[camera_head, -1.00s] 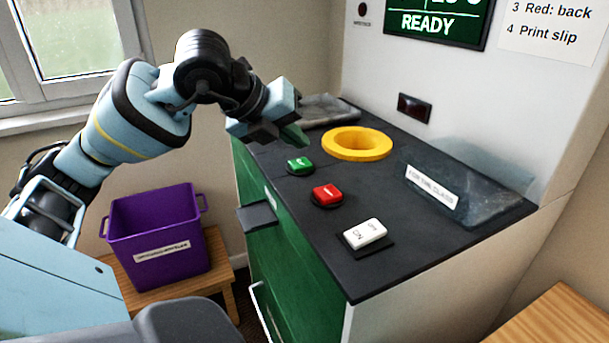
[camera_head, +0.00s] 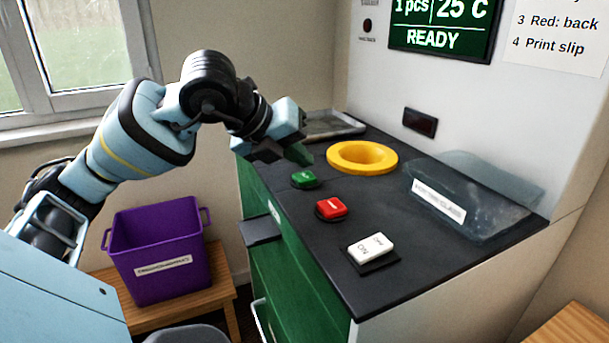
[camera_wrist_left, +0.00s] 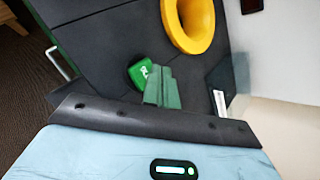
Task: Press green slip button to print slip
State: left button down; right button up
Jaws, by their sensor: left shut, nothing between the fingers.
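The green button (camera_head: 304,179) sits on the dark counter top, between the counter's left edge and the yellow ring. It also shows in the left wrist view (camera_wrist_left: 140,72), just beyond and to the left of my fingertips. My left gripper (camera_head: 299,154) is shut and empty. In the head view its green fingertips appear a little above and behind the green button, apart from it. In the left wrist view the closed fingers (camera_wrist_left: 162,88) partly overlap the button's right side. My right gripper is in neither view.
A red button (camera_head: 331,208) and a white ON switch (camera_head: 371,248) stand nearer on the counter (camera_head: 330,264). A yellow ring (camera_head: 362,158), a clear tray (camera_head: 490,221) and a grey tray (camera_head: 335,127) lie around. A screen (camera_head: 440,28) reads READY. A purple bin (camera_head: 158,241) stands left.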

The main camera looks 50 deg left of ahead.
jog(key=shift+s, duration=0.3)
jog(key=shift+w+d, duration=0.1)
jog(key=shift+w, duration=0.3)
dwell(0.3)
pick_arm(q)
jog(key=shift+f, duration=0.1)
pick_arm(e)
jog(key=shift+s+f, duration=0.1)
pick_arm(q)
jog(key=shift+f+b, duration=0.35)
jog(key=shift+b, duration=0.15)
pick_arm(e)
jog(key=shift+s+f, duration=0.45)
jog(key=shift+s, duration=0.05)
